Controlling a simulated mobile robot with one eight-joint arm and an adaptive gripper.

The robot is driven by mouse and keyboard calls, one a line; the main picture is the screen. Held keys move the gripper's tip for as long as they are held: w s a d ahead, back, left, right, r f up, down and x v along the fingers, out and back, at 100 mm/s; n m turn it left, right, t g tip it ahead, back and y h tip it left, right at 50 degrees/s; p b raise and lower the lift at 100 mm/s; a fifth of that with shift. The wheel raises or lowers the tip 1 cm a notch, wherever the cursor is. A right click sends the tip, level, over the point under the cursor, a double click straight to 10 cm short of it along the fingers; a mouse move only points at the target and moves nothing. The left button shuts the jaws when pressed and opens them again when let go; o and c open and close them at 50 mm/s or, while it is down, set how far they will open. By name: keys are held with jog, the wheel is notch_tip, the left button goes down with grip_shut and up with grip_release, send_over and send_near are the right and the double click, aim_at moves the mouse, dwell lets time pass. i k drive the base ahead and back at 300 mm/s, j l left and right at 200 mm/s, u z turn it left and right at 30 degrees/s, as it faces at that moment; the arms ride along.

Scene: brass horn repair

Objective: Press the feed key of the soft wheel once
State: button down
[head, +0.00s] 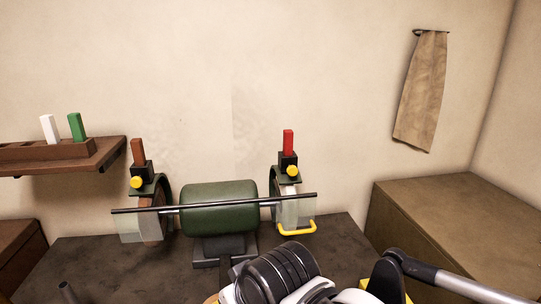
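A green double-ended polishing machine (220,207) stands on the dark bench, with a wheel at each end. The left wheel (153,228) looks brownish and the right wheel (291,212) looks pale. Which one is the soft wheel I cannot tell for sure. Above the left wheel, a black holder carries a brown bar (138,150) and a round yellow key (136,182). Above the right wheel, a similar holder carries a red bar (288,141) and a round yellow key (292,171). My arm shows at the bottom, but I cannot see my gripper's fingertips.
A dark bar (215,203) runs across the front of the machine. A yellow loop handle (297,231) sits below the right wheel. A wooden shelf (108,151) at left holds a white bar (49,129) and a green bar (76,127). A cloth (421,92) hangs above a brown cabinet (465,205).

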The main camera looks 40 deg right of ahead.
aim_at(292, 171)
jog(key=l+z, duration=0.15)
jog(key=z, duration=0.75)
jog(key=i+j, duration=0.05)
